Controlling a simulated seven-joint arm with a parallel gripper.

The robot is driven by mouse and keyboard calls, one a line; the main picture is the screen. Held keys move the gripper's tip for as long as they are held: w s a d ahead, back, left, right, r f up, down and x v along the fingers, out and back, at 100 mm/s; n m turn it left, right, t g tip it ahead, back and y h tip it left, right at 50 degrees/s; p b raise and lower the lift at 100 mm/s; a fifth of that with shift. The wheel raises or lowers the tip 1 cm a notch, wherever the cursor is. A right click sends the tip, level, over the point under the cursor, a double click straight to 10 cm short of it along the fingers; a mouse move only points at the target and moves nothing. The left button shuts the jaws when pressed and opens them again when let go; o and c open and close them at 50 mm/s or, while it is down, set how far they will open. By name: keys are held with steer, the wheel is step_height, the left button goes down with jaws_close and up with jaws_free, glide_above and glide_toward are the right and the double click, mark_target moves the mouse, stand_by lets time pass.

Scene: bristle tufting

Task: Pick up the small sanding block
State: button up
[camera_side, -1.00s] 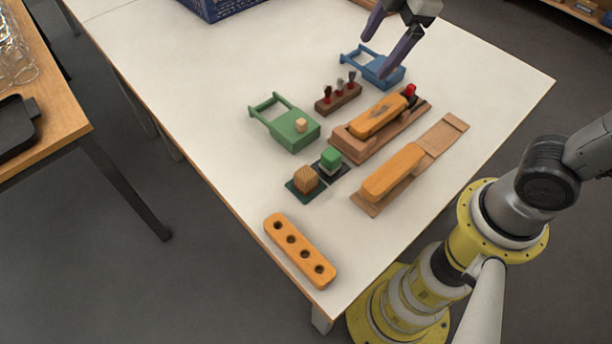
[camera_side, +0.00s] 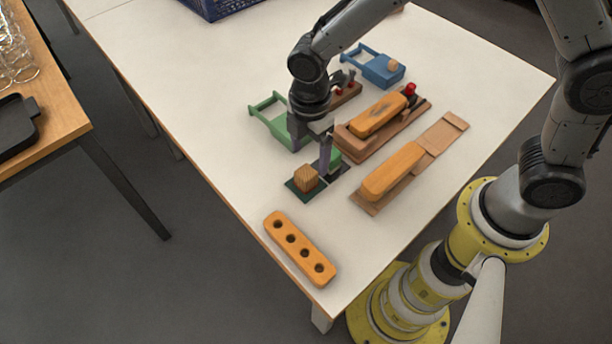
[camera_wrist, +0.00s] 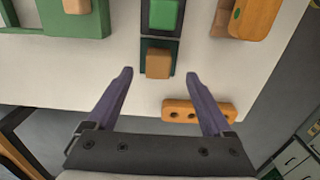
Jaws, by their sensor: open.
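A small wooden block (camera_side: 306,178) with a striped face sits on a dark green pad; the wrist view shows it (camera_wrist: 159,63) near the line between my fingertips. A small green block (camera_side: 335,157) sits on the neighbouring dark pad, partly hidden by my gripper, and also shows in the wrist view (camera_wrist: 164,14). I cannot tell for sure which of these is the sanding block. My gripper (camera_wrist: 160,74) is open and empty, fingers pointing down at the pads. In the side view it (camera_side: 325,155) is close to the green block; its exact height is unclear.
An orange bar with several holes (camera_side: 300,248) lies near the table's front corner. A green box with a handle (camera_side: 275,122) stands behind my gripper, partly hidden. A blue box (camera_side: 380,68) is farther back. Orange-topped wooden pieces (camera_side: 392,172) lie right. The table's left is clear.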

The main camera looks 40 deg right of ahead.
mark_target(306, 172)
steer(key=shift+w+a+f, duration=0.1)
steer(key=shift+a+f, duration=0.1)
steer(key=shift+f, duration=1.5)
steer(key=shift+a+f, duration=0.15)
steer(key=shift+f, duration=1.55)
steer(key=shift+c, duration=0.2)
jaws_close()
steer(key=shift+r, duration=0.1)
